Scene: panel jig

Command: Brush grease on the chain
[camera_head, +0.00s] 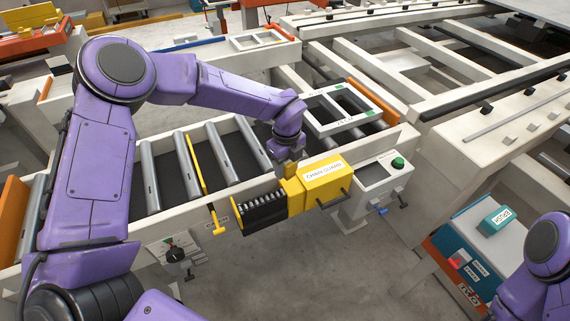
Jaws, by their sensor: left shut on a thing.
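The chain (262,204) shows as a row of links in a dark open housing on the front of the roller conveyor. The yellow chain guard (325,180), with a white label, sits just right of the exposed links. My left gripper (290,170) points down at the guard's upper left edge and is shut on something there. It looks like part of the guard, but the fingertips are too small to see clearly. A teal block (495,220) with a white label lies on a box at the right. No brush can be made out. My right gripper is out of view.
The conveyor's rollers (188,157) lie behind the chain. A stand with a green button (397,163) is right of the guard.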

